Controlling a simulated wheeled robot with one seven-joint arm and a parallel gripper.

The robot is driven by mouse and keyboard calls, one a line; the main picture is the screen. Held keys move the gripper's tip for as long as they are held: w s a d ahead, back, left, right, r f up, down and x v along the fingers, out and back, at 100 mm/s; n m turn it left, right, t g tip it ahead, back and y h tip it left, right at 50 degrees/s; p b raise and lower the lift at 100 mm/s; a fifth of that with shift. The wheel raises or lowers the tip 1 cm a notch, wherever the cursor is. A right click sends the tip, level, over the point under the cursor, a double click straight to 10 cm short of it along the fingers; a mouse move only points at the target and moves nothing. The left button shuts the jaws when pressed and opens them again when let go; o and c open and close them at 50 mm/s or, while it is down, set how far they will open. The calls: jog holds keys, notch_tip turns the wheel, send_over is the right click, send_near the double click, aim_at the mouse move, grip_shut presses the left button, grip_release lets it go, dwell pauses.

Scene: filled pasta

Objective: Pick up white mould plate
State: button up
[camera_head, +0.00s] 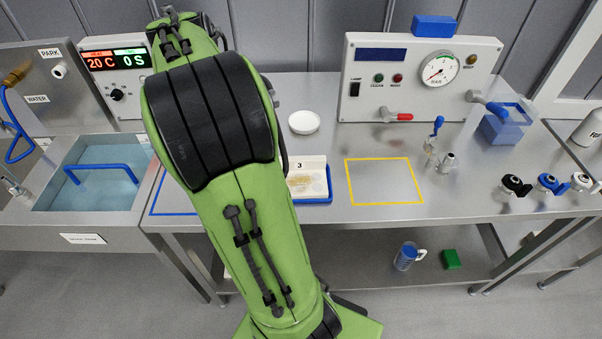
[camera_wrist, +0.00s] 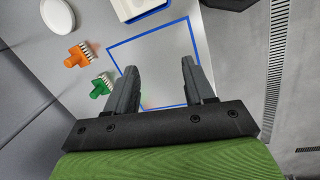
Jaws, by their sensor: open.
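A white mould plate (camera_head: 308,175) with round cavities and the number 3 lies on a blue-edged base on the steel table, just right of my arm in the head view. My arm hides its left part. In the wrist view a white plate-like thing (camera_wrist: 132,6) with a blue edge is cut off at the top. My gripper (camera_wrist: 160,68) is open and empty, with its fingers over a blue-outlined square (camera_wrist: 196,38) on the table. It is apart from the plate. My arm hides the gripper in the head view.
A white round dish (camera_head: 304,122) stands behind the plate. An orange brush (camera_wrist: 78,56) and a green brush (camera_wrist: 102,86) lie beside the blue square. A yellow-outlined square (camera_head: 384,182) is empty. A water basin (camera_head: 95,185) is at the left.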

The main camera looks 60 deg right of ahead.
jog(key=s+d+f+n+g, duration=0.1)
jog(key=d+f+g, duration=0.15)
jog(key=d, duration=0.45)
jog(key=s+d+f+n+g, duration=0.1)
jog(key=s+d+f, duration=0.1)
jog(key=d+f, duration=0.3)
jog(key=b, duration=0.4)
send_near(299, 158)
jog(key=x, duration=0.5)
jog(key=shift+s+d+r, duration=0.1)
jog(key=shift+d+r, duration=0.05)
jog(key=b+x, duration=0.2)
jog(key=x, duration=0.3)
jog(key=shift+f+b, duration=0.35)
jog(key=shift+b, duration=0.05)
jog(key=shift+r, duration=0.1)
grip_shut()
